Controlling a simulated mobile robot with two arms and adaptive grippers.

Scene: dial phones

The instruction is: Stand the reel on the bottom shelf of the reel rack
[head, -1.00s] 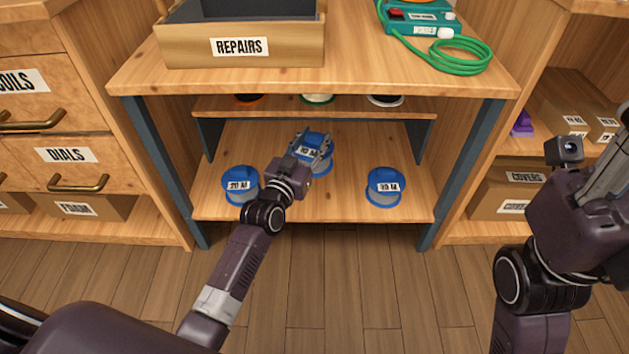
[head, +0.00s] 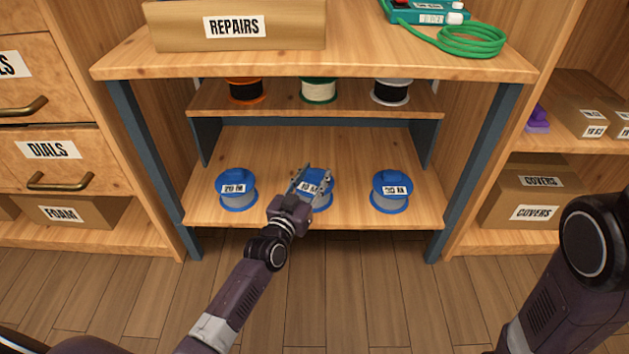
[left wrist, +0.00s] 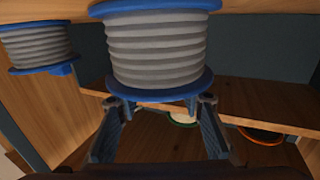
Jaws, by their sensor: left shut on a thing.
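The reel (head: 320,201), blue with grey cord and a white label, is upright at the middle of the bottom shelf (head: 270,213), between two similar reels. My left gripper (head: 312,180) is shut on its top and partly hides it. In the left wrist view, which looks upside down, the reel (left wrist: 157,50) has its base flange at or very near the shelf; I cannot tell if it bears on it. The left fingers (left wrist: 163,101) grip its top from both sides. Only part of my right arm shows; its gripper is out of view.
A blue reel labelled 20 M (head: 238,191) stands left and another blue reel (head: 391,193) right, with gaps between. The upper shelf (head: 280,107) holds orange (head: 246,91), green (head: 319,91) and white-rimmed (head: 391,92) reels. Dark rack legs (head: 151,165) flank the opening.

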